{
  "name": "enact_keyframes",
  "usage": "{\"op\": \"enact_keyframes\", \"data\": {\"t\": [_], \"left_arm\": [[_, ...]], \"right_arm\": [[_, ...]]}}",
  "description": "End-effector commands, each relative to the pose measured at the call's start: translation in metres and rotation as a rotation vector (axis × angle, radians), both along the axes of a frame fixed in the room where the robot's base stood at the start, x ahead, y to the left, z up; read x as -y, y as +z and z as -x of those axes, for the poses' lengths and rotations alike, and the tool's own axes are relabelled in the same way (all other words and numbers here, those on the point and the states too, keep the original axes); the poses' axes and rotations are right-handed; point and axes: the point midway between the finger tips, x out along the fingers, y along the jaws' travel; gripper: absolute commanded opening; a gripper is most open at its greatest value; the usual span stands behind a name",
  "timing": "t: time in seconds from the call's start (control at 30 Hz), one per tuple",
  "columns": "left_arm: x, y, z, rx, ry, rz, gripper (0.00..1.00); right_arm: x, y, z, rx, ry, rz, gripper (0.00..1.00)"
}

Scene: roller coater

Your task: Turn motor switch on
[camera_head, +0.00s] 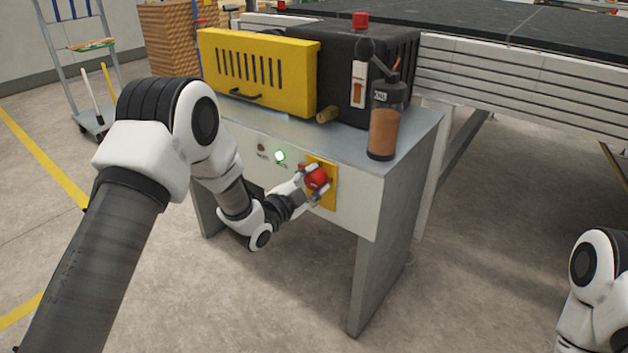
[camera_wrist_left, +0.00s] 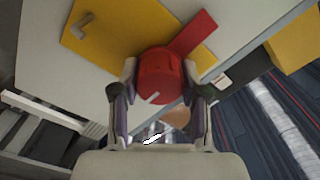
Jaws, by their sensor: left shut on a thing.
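The red motor switch knob (camera_head: 316,178) sits on a yellow plate (camera_head: 330,190) on the front panel of the grey machine. My left gripper (camera_head: 313,187) is at the knob, with its fingers on either side of it. In the left wrist view my left gripper (camera_wrist_left: 158,100) is shut on the red knob (camera_wrist_left: 160,76). A red bar sticks out from the knob toward the upper right there. My right gripper is out of view.
On the machine's top stand a yellow vented cover (camera_head: 258,68), a black housing (camera_head: 385,45) and a bottle of brown liquid (camera_head: 384,130). A conveyor (camera_head: 500,75) runs behind at right. A cart (camera_head: 75,60) stands at the far left. The floor in front is clear.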

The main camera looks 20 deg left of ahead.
Motion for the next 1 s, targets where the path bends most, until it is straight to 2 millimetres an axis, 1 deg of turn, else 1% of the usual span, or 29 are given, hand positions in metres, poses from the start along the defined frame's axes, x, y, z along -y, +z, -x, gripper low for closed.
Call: {"op": "enact_keyframes", "data": {"t": [0.37,0.4,0.43,0.47,0.73,0.83,0.93,1.0], "left_arm": [[0.0,0.0,0.0,0.003,-0.001,-0.005,0.1],[0.0,0.0,0.0,0.003,-0.001,-0.005,0.55],[0.0,0.0,0.0,0.003,-0.001,-0.005,0.66],[0.0,0.0,0.0,0.003,-0.001,-0.005,0.7],[0.0,0.0,0.0,0.002,0.0,-0.005,0.7],[-0.002,0.0,0.005,0.001,0.001,-0.004,0.7],[-0.008,0.0,0.019,0.0,0.002,-0.002,0.7],[-0.014,0.0,0.035,-0.002,0.002,-0.001,0.7]], "right_arm": [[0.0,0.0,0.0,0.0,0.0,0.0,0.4],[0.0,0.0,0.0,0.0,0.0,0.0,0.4],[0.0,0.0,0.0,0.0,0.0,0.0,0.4],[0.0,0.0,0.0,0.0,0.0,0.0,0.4],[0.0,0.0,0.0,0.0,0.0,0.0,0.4],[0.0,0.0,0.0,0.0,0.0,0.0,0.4],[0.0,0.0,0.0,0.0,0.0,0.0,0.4],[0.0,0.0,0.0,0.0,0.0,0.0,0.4]]}}
